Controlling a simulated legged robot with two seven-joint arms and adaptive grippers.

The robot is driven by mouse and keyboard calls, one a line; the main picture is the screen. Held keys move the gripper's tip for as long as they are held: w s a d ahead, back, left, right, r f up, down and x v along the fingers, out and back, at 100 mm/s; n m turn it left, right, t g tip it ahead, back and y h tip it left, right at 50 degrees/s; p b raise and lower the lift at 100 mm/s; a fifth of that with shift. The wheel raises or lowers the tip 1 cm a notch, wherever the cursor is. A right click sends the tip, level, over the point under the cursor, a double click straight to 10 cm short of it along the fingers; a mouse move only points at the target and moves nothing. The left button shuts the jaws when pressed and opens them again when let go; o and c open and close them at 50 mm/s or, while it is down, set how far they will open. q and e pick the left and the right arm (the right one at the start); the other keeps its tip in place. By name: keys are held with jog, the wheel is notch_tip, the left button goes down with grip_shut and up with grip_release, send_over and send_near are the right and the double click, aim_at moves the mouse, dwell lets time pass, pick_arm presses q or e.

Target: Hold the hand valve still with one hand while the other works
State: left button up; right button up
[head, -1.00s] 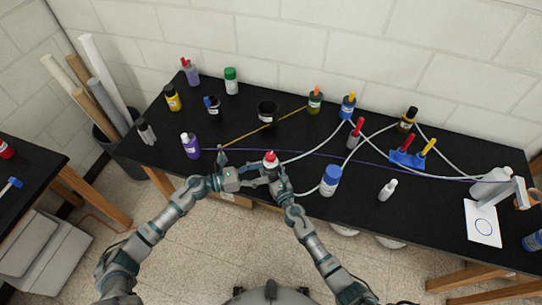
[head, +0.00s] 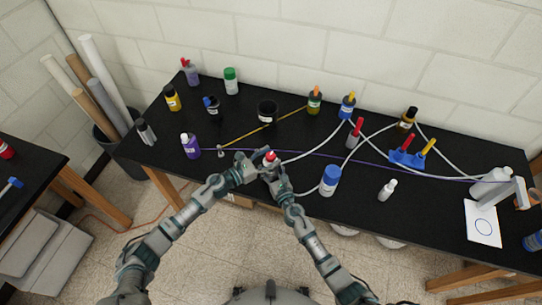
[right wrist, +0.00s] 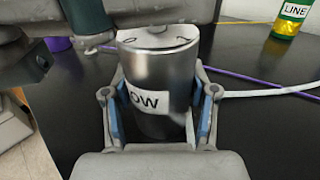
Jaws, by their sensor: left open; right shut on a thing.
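The hand valve appears as a silver cylinder (right wrist: 160,82) with a white label partly reading "OW"; its red top (head: 270,156) shows in the head view. It stands near the table's front edge. My right gripper (right wrist: 158,95) is shut on the cylinder, one blue-padded finger on each side. My left gripper (head: 255,161) is open close to the red top, on its left; I cannot tell whether it touches. In the right wrist view, grey and dark arm parts cross the top and hide the red top.
White tubes (head: 310,152) and a purple line (head: 335,156) run across the black table. A blue piece with red and yellow handles (head: 405,158) lies farther right.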

pick_arm(q)
jog(key=shift+w+d, duration=0.2)
jog(key=shift+d, duration=0.1)
grip_shut()
